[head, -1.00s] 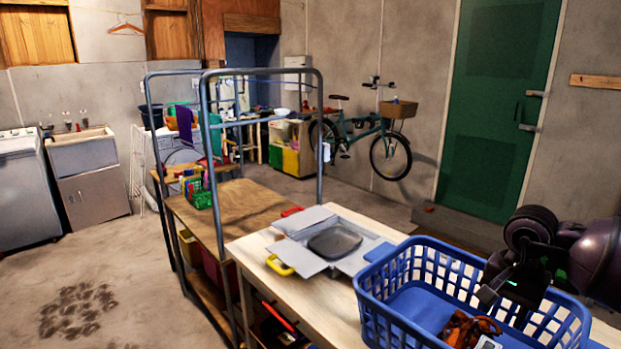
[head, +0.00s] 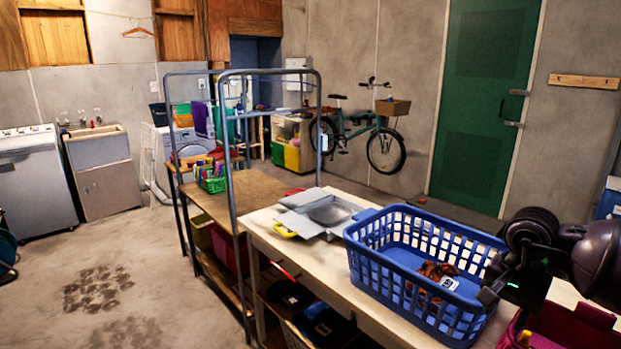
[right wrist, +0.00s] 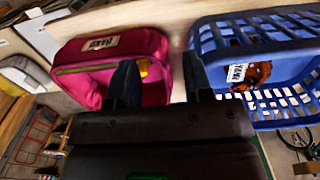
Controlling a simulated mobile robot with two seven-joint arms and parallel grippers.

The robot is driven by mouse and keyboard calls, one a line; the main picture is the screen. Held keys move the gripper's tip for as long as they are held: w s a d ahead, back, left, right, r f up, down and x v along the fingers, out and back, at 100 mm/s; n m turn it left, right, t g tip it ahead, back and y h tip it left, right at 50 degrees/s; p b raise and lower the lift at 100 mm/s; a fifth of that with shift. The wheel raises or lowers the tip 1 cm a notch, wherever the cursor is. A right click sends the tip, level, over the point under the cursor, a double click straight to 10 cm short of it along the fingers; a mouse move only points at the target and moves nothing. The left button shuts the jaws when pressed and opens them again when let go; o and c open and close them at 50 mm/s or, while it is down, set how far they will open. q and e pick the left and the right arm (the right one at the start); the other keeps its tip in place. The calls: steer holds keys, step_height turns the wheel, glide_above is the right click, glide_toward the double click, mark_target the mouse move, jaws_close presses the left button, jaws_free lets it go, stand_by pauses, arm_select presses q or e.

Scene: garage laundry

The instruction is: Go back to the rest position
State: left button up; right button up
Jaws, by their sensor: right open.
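My right gripper (head: 490,296) is at the right of the head view, over the right end of the blue basket. In the right wrist view its two fingers (right wrist: 160,82) stand apart with nothing between them; the pink bag (right wrist: 75,72) lies beyond at left and the blue basket (right wrist: 205,40) at right. In the head view the basket (head: 385,280) stands on the light worktable and holds an orange-brown item (head: 436,271) with a white label. My left gripper is not in view.
An open grey box (head: 300,222) with a yellow handle lies on the worktable (head: 262,225) behind the basket. A pink bag (head: 577,326) is under my right arm. A metal-framed shelf bench (head: 245,190) stands beyond. The concrete floor (head: 150,255) at left is clear.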

steer(key=w+a+r+m+t+y, duration=0.25)
steer(key=a+r+m+y, duration=0.25)
steer(key=a+m+y, duration=0.4)
steer(key=w+a+r+m+t+y, duration=0.1)
steer(key=a+r+m+t+y, duration=0.35)
steer(key=a+m+y, duration=0.4)
steer(key=s+d+f+m+t+h, duration=0.15)
steer(key=f+m+t+h, duration=0.35)
steer(key=m, duration=0.6)
steer(key=d+f+m+t+h, duration=0.2)
steer(key=d+f+m+h, duration=0.15)
steer(key=f+m, duration=0.6)
steer(key=s+d+f+m+t+h, duration=0.1)
steer(key=f+m+t+h, duration=0.25)
steer(key=m, duration=0.95)
steer(key=s+d+f+m+g+h, duration=0.1)
steer(key=s+f+m+g+h, duration=0.1)
steer(key=s+f+m, duration=0.3)
steer(key=s+d+f+m+g+h, duration=0.2)
steer(key=s+f+m+g+h, duration=0.1)
steer(key=s+f, duration=1.1)
steer(key=s+m+g, duration=0.1)
steer(key=s+m, duration=0.1)
steer(key=s, duration=0.1)
steer(key=shift+s+d+f+h, duration=0.15)
steer(key=shift+s+d+h, duration=0.1)
steer(key=shift+h, duration=0.1)
